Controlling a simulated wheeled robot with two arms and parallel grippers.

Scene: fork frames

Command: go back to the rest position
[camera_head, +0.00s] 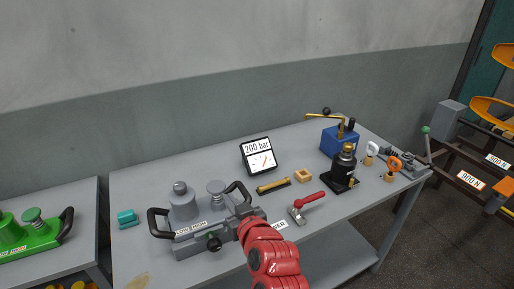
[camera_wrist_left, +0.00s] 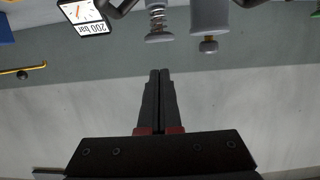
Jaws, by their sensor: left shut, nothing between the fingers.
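My left arm (camera_head: 270,257), red, comes in from the bottom of the head view and reaches over the front of the grey workbench (camera_head: 345,212). Its wrist overlaps the right end of a grey fixture (camera_head: 190,245) with black handles, so the dark gripper is hard to tell apart there. In the left wrist view my left gripper (camera_wrist_left: 160,73) is shut, its two black fingers together with nothing between them. Parts of the fixture, a spring stem (camera_wrist_left: 158,22) and a grey cylinder (camera_wrist_left: 209,18), show beyond the fingertips, apart from them. My right gripper is not in view.
The bench holds a 200 bar gauge (camera_head: 259,156), a brass tool (camera_head: 273,186), a wooden block (camera_head: 304,176), a red-handled hammer (camera_head: 308,204), a black jack (camera_head: 342,174) and a blue pump (camera_head: 338,142). A teal block (camera_head: 127,218) lies left. A green fixture (camera_head: 30,240) stands on another table.

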